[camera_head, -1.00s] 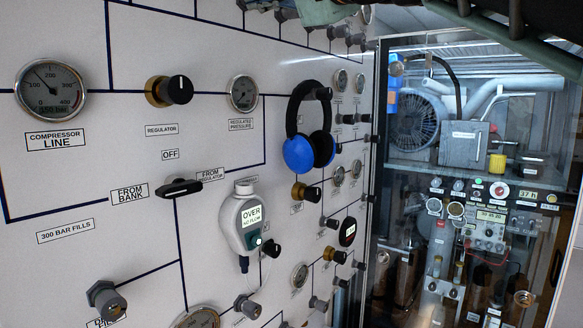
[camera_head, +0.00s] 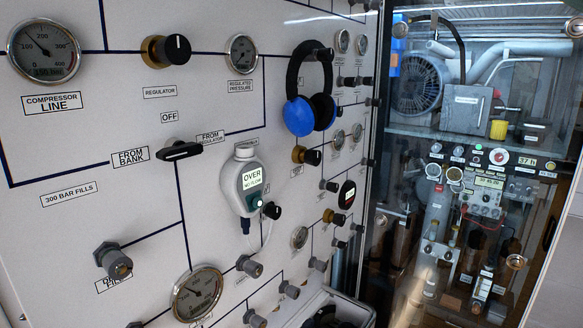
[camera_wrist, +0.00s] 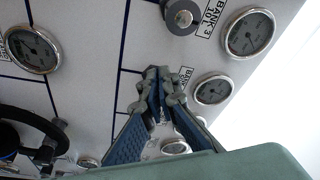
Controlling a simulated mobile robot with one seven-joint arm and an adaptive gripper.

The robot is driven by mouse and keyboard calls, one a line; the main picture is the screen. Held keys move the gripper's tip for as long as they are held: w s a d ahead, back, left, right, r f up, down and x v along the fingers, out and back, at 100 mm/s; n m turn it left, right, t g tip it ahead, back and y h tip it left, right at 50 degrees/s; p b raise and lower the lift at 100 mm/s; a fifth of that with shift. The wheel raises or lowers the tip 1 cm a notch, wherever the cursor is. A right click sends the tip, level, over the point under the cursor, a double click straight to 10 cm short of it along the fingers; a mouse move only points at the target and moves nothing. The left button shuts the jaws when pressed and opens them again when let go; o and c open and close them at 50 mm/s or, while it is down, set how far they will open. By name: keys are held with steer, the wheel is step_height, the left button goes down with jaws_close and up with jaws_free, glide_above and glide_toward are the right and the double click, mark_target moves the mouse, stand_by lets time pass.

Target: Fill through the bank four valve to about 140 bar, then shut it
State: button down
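My gripper (camera_wrist: 159,80) shows in the wrist view, with its two blue-padded fingers converging close to the white panel. Its tips are beside a small, partly covered label (camera_wrist: 185,76). Whatever lies between the tips is hidden, so I cannot tell whether they hold a valve. The bank 3 valve knob (camera_wrist: 182,14) is grey and stands above the tips, apart from them, next to its bank 3 label (camera_wrist: 209,17). I cannot read any label as bank four. The compressor line gauge (camera_head: 43,50) has its needle up and left of centre. My gripper is outside the head view.
Round gauges (camera_wrist: 249,33) and (camera_wrist: 213,90) sit right of my fingers. Blue headphones (camera_head: 310,95) hang on the panel. A handheld meter (camera_head: 244,183) reads OVER, NO FLOW. A glazed compressor cabinet (camera_head: 470,145) stands right. A black handle (camera_head: 181,150) points sideways.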

steer(key=shift+s, duration=0.25)
steer(key=v, duration=0.2)
steer(key=b+v, duration=0.1)
steer(key=v, duration=0.2)
steer(key=shift+d+r+b, duration=0.25)
steer(key=shift+d+b, duration=0.05)
steer(key=shift+d, duration=0.35)
steer(key=shift+s, duration=0.1)
